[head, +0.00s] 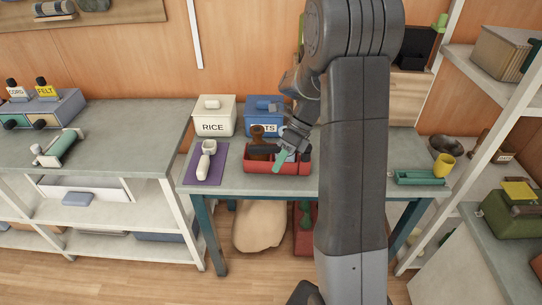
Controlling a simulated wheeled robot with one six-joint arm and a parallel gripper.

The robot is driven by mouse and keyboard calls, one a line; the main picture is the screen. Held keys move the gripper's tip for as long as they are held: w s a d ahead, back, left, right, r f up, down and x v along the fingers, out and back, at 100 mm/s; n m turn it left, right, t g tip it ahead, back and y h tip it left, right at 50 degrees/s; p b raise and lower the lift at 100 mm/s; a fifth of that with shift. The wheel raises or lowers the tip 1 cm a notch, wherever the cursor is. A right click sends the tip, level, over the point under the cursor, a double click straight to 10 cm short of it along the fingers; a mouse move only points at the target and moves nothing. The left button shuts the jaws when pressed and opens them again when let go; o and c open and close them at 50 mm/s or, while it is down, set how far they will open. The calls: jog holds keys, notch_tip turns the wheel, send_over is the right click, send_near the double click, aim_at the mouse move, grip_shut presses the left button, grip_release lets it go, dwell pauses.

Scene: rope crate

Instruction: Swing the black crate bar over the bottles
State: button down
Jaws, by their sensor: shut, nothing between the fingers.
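A red crate (256,165) stands on the grey table in the middle of the head view. A brown bottle (257,135) rises from its left part. A black bar (262,149) shows at the crate beside the brown bottle; its right end is hidden by my gripper. My gripper (281,158) is at the crate's right half, pointing down and left, with teal fingertips in front of the crate. It is shut with nothing between the fingers. I cannot tell whether it touches the bar. Other bottles in the crate are mostly hidden behind my gripper.
A white RICE box (213,116) and a blue box (262,112) stand behind the crate. A white scoop (206,156) lies on a purple mat (212,176) to the left. A green tray (418,178) and yellow cup (444,165) are at the right. My arm hides the table's middle right.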

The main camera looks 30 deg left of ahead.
jog(key=s+d+f+m+g+y+b, duration=0.2)
jog(key=s+d+f+m+g+y, duration=0.15)
jog(key=s+m+y, duration=0.3)
jog(key=m+t+y+b, duration=0.2)
jog(key=m+t+y, duration=0.7)
jog(key=m+t, duration=0.55)
send_near(262, 152)
jog(key=s+a+m+g, duration=0.1)
jog(key=s+a+g, duration=0.1)
jog(key=a, duration=0.1)
jog(key=shift+w+a+r+p, duration=0.1)
jog(key=shift+w+a+p, duration=0.1)
jog(key=shift+w+a, duration=0.35)
jog(key=shift+w+a+f+p, duration=0.15)
jog(key=shift+w+a, duration=0.2)
jog(key=shift+w, duration=0.35)
jog(key=shift+w+a+r+p, duration=0.2)
jog(key=shift+w+a, duration=0.25)
jog(key=shift+w, duration=0.2)
